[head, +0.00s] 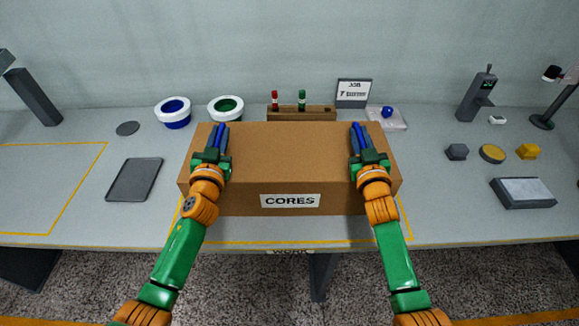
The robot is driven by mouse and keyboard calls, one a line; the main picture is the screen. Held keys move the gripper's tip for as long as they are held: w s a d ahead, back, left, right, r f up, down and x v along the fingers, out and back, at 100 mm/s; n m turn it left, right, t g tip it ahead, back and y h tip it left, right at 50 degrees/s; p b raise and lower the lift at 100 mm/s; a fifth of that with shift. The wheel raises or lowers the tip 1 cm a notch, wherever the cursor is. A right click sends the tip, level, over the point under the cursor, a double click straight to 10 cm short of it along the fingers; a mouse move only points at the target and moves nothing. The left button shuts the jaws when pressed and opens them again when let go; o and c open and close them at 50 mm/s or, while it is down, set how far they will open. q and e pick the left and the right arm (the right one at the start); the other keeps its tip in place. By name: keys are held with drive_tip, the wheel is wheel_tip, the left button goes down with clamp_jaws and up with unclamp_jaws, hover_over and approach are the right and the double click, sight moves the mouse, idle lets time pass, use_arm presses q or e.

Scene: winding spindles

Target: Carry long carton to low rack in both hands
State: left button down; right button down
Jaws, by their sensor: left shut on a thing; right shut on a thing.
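The long brown carton (290,152), with a white label reading CORES on its front face, is in the middle of the head view, over the grey table. My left gripper (218,138) is at the carton's left part and is shut on it. My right gripper (361,137) is at its right part and is also shut on it. The fingers lie over the carton's top, and the exact contact is hard to see. Whether the carton's underside touches the table is hidden. I see no low rack that I can identify.
Two white rings with blue (173,112) and green (226,109) centres and a wooden holder (300,114) stand behind the carton. A dark tray (134,180) lies left. A grey block (523,193) and small pieces lie right. Yellow lines mark the table (60,150), bare at far left.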

use_arm(q)
drive_tip(key=shift+a, duration=0.1)
use_arm(e)
drive_tip(key=shift+d, duration=0.1)
idle(0.4)
